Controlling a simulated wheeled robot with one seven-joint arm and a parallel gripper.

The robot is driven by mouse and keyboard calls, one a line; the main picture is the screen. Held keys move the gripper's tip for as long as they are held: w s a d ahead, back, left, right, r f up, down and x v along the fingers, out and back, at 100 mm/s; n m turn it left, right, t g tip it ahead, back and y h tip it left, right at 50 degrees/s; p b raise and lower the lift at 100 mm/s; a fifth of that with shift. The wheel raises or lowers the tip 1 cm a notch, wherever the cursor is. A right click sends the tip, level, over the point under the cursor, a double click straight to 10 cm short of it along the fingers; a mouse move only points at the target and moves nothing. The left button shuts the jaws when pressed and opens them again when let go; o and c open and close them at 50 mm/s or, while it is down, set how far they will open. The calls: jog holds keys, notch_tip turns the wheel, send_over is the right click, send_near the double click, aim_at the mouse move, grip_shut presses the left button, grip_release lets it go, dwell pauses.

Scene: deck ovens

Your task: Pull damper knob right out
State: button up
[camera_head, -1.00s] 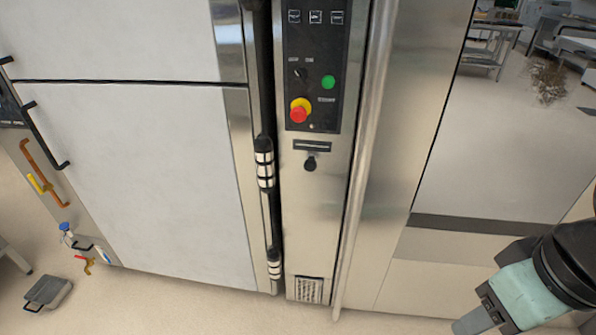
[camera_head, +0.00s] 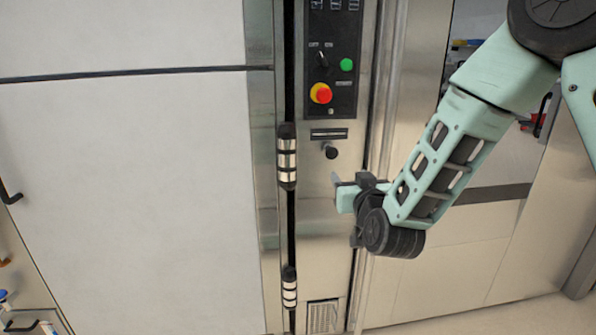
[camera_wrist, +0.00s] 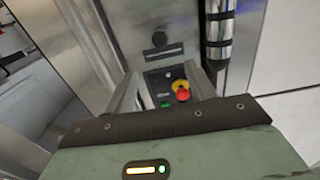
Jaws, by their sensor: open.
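The damper knob (camera_head: 331,152) is a small black round knob on the narrow steel column, just under a dark label plate (camera_head: 329,134). In the wrist view the knob (camera_wrist: 159,38) shows beyond the fingers, with the picture turned upside down. My gripper (camera_head: 341,189) is below the knob in the head view and apart from it. In the wrist view my gripper (camera_wrist: 163,85) has its two fingers spread with nothing between them. How far the knob stands out from the panel is hard to tell.
A black control panel (camera_head: 333,60) with a red-and-yellow stop button (camera_head: 321,93) and a green button (camera_head: 347,65) sits above the knob. A door with a chrome-and-black hinge (camera_head: 287,158) is to the left. A vertical steel rail (camera_head: 388,80) runs to the right.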

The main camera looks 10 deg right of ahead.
aim_at(333, 153)
jog(key=w, duration=1.7)
jog(key=shift+w, duration=0.25)
